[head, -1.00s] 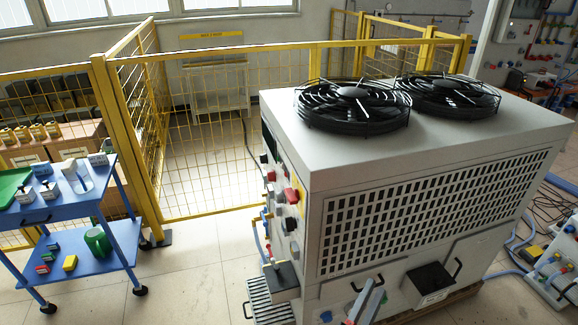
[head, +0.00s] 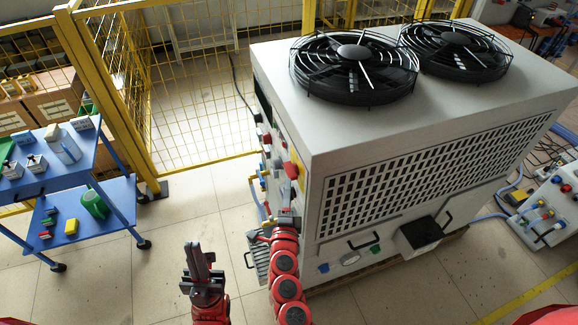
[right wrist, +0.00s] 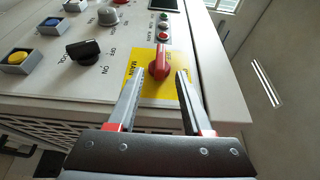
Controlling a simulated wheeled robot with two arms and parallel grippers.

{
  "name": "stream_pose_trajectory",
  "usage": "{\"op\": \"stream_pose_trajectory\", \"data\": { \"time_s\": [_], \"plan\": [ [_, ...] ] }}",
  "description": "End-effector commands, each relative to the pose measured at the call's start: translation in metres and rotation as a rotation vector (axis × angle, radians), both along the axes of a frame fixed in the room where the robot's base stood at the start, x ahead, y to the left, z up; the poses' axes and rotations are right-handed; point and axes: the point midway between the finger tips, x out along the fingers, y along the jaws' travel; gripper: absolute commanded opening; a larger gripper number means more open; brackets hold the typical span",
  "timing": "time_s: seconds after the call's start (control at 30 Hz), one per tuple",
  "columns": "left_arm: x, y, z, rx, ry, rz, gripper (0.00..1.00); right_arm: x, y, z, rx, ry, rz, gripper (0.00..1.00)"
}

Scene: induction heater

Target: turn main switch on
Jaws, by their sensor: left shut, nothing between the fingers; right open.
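The red main switch (right wrist: 159,66) sits on a yellow plate (right wrist: 152,88) marked MAIN, on the heater's control panel, in the right wrist view. My right gripper (right wrist: 158,92) is open, with one finger to each side of the switch in that view and nothing held. Whether the fingertips touch the panel cannot be told. In the head view my right arm reaches up beside the panel side of the grey cabinet (head: 322,240), and its fingertips are hard to make out. My left gripper (head: 199,262) is shut and empty over the floor, left of the cabinet.
A black knob (right wrist: 84,50), a grey knob (right wrist: 108,15) and several push buttons share the panel. A blue cart (head: 75,232) stands at the left. Yellow fencing (head: 195,105) runs behind. Floor is clear between cart and cabinet.

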Motion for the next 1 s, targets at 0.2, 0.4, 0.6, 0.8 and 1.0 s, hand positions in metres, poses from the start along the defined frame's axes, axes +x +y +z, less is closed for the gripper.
{"op": "stream_pose_trajectory", "data": {
  "time_s": [0.2,0.4,0.6,0.8,1.0],
  "plan": [
    [0.0,0.0,0.009,0.0,0.0,0.0,0.0,0.048,-0.001,0.002,-0.002,-0.003,0.005,0.5],
    [0.0,0.0,0.009,0.0,0.0,0.0,0.0,0.074,-0.004,0.0,-0.002,-0.001,0.004,0.5],
    [0.0,0.0,0.009,0.0,0.0,0.0,0.0,0.082,-0.006,0.0,0.0,0.0,0.001,0.5],
    [0.0,0.0,0.009,0.0,0.0,0.0,0.0,0.082,-0.006,-0.001,0.0,0.0,0.001,0.5],
    [0.0,0.0,0.009,0.0,0.0,0.0,0.0,0.082,-0.006,-0.001,0.0,0.0,0.001,0.18]
  ]
}}
